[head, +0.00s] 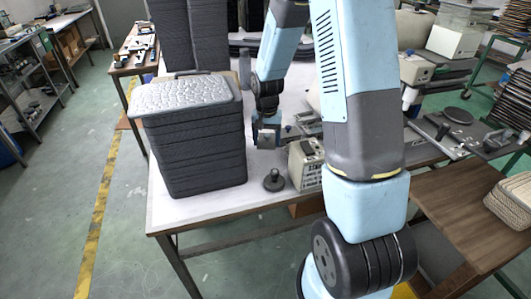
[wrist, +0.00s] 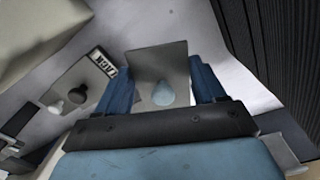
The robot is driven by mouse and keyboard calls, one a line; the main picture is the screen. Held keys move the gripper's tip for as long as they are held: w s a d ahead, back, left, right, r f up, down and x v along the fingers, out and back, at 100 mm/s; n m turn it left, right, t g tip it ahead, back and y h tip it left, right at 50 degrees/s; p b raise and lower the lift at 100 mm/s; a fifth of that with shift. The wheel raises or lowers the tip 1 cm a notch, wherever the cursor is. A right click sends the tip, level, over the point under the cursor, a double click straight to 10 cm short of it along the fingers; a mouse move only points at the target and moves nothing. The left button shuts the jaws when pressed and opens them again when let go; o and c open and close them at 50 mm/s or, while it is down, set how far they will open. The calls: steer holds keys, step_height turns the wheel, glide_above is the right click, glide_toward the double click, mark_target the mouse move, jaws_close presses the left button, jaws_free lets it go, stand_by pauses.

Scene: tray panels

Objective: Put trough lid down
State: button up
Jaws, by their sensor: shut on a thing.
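My gripper (head: 268,136) is low over the white table, to the right of the dark ribbed stack. In the wrist view, its two blue fingers (wrist: 162,82) are closed around a grey square lid (wrist: 152,60) with a pale rounded knob (wrist: 163,94). The lid appears held just above or near the tabletop; I cannot tell whether it touches. The lid is small and partly hidden by the gripper in the head view. No trough can be made out clearly in either view.
A dark stack with a pale quilted top (head: 186,94) stands close left. A beige box (head: 305,163) and a dark knobbed weight (head: 274,181) stand near the front edge. A labelled block with knobs (wrist: 85,88) lies left in the wrist view. Metal parts (head: 455,135) lie at right.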

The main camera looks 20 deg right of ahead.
mark_target(267, 159)
steer(key=shift+f, duration=1.45)
step_height(267, 159, down, 3)
steer(key=shift+s+f, duration=0.1)
steer(key=shift+s, duration=0.05)
steer(key=c, duration=0.6)
steer(key=o, duration=1.3)
steer(key=shift+f, duration=0.1)
steer(key=shift+c, duration=0.2)
steer(key=shift+o, duration=0.4)
